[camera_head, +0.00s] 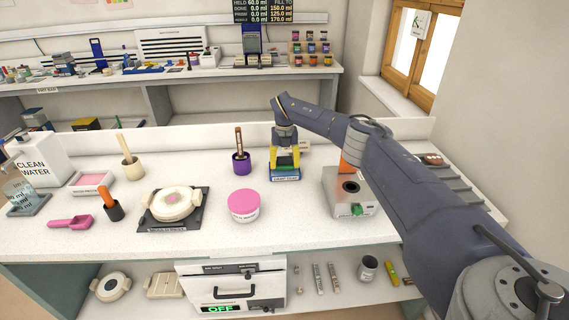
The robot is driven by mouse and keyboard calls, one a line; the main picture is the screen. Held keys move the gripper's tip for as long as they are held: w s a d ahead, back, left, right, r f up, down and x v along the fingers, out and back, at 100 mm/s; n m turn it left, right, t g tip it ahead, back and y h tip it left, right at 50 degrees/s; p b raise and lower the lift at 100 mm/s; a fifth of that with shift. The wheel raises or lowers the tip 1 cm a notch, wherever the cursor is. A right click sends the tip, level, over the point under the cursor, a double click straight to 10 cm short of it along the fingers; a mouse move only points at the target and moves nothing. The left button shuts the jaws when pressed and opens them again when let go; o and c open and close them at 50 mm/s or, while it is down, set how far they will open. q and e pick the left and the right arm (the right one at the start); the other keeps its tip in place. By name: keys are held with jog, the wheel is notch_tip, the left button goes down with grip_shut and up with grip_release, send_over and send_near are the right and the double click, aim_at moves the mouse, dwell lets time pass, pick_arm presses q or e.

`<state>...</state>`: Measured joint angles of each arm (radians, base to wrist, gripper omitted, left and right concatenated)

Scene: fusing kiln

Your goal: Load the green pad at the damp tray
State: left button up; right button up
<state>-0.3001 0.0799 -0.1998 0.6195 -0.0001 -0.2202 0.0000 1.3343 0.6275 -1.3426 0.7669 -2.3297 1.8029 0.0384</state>
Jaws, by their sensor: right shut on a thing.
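My right gripper (285,163) points down at the middle back of the white bench, over a small blue tray (285,179) with a white label too small to read. Its yellow-sided fingers are shut on a small dark green thing, which looks like the green pad (285,159). The pad is partly hidden between the fingers. I cannot tell whether it touches the tray or hangs just above it. My left gripper is not in view.
A purple cup (241,164) with a brown-handled tool stands just left of my gripper. A pink-lidded jar (243,205) stands in front. A grey metal box (349,194) is at right, below my arm. A round cream plate (171,204) sits on a dark mat at left.

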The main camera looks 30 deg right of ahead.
aim_at(284, 157)
jog(key=shift+f, duration=0.55)
dwell(1.4)
jog(key=shift+r, duration=0.15)
jog(key=shift+r, duration=3.4)
